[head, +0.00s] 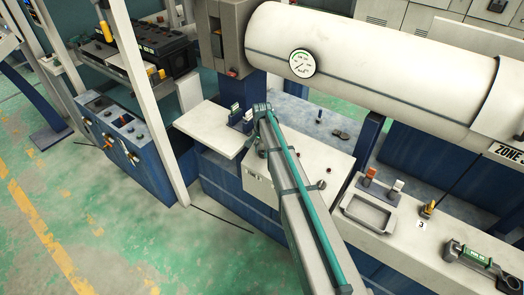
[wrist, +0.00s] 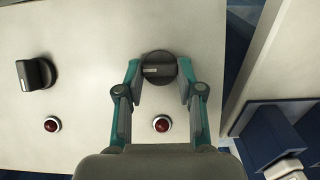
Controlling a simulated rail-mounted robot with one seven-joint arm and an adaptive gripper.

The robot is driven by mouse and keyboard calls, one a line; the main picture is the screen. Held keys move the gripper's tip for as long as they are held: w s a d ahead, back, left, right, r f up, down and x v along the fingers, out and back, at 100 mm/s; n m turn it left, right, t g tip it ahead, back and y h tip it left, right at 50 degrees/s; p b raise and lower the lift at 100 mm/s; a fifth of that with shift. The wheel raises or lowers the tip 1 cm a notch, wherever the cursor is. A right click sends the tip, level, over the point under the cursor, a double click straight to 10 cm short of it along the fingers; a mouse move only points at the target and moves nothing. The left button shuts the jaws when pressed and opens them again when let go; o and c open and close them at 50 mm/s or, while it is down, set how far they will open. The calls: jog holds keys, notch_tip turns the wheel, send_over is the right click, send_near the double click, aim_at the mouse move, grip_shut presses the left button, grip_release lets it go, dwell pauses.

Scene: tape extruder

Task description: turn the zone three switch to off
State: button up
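In the wrist view a round black rotary switch (wrist: 158,68) with a pale mark on its handle sits on a pale panel (wrist: 85,105). The handle lies roughly level across the picture. My gripper (wrist: 159,68) is open, with its teal and grey fingers on either side of this switch. I cannot tell whether the fingertips touch it. A second black switch (wrist: 36,74) sits to the left, its handle nearly upright in the picture. No zone name is legible by either switch. In the head view my arm hides much of the panel (head: 315,160).
A red lamp (wrist: 161,124) is below the switch, between my fingers; another red lamp (wrist: 51,125) is at left. In the head view a large white cylinder (head: 390,75) with a gauge (head: 302,63) hangs behind. A grey tray (head: 369,213) lies on the bench at right.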

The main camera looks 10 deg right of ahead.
jog(key=c, duration=0.5)
jog(key=shift+w, duration=0.1)
jog(key=n, duration=0.1)
jog(key=n+g+h, duration=0.1)
jog(key=n, duration=0.1)
jog(key=shift+w+a, duration=0.15)
jog(key=shift+a, duration=0.05)
jog(key=n+h, duration=0.1)
jog(key=n+g+h+b, duration=0.1)
jog(key=n, duration=0.1)
jog(key=shift+a+f+n, duration=0.1)
jog(key=shift+a+n, duration=0.1)
jog(key=shift+n, duration=0.1)
jog(key=shift+o, duration=0.2)
jog(key=n+h, duration=0.1)
jog(key=n, duration=0.1)
jog(key=n+h, duration=0.1)
jog(key=n, duration=0.2)
jog(key=shift+a+f+h+b, duration=0.1)
jog(key=shift+a+h+b, duration=0.1)
jog(key=shift+h+b, duration=0.15)
jog(key=n+h, duration=0.1)
jog(key=n, duration=0.1)
jog(key=n+t+h, duration=0.1)
jog(key=n, duration=0.1)
jog(key=shift+a+h, duration=0.15)
jog(key=shift+h, duration=0.1)
jog(key=shift+n, duration=0.4)
